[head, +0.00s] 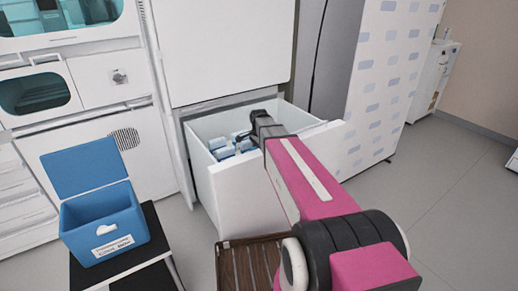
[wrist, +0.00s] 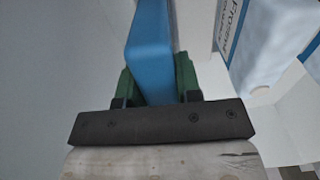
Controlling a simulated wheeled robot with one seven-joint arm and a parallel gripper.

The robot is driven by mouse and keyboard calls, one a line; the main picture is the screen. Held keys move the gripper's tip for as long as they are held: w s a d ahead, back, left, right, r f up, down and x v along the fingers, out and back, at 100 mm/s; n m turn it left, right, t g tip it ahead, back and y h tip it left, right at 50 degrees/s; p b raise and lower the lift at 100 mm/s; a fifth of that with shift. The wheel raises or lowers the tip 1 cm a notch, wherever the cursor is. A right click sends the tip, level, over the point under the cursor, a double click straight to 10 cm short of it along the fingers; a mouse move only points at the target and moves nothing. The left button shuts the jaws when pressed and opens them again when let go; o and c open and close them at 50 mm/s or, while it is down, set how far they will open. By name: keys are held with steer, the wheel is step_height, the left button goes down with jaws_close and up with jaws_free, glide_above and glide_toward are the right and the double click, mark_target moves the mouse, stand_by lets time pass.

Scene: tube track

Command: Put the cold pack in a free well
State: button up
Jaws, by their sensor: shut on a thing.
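My gripper (wrist: 157,80) is shut on a blue cold pack (wrist: 150,45), its green fingers on either side of it. In the head view my arm reaches into an open white drawer (head: 240,195), and the gripper end (head: 245,135) is over its left part. Several other blue and white packs (head: 222,150) lie in the drawer. One with a printed white label (wrist: 265,40) is beside the held pack in the wrist view. A blue cool box (head: 103,222) stands open on the left, its lid up. Its wells cannot be made out.
The cool box stands on a black stand (head: 150,240) left of the drawer. A brown slatted tray (head: 250,262) is in front of the drawer, partly behind my arm. Tall white cabinets stand behind. A patterned panel (head: 390,80) is to the right, with clear grey floor (head: 440,200) beyond.

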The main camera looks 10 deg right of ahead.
steer(key=shift+f, duration=0.6)
stand_by(0.3)
steer(key=o, duration=1.1)
steer(key=shift+r, duration=0.1)
step_height(320, 180, up, 11)
steer(key=shift+f, duration=0.2)
stand_by(0.5)
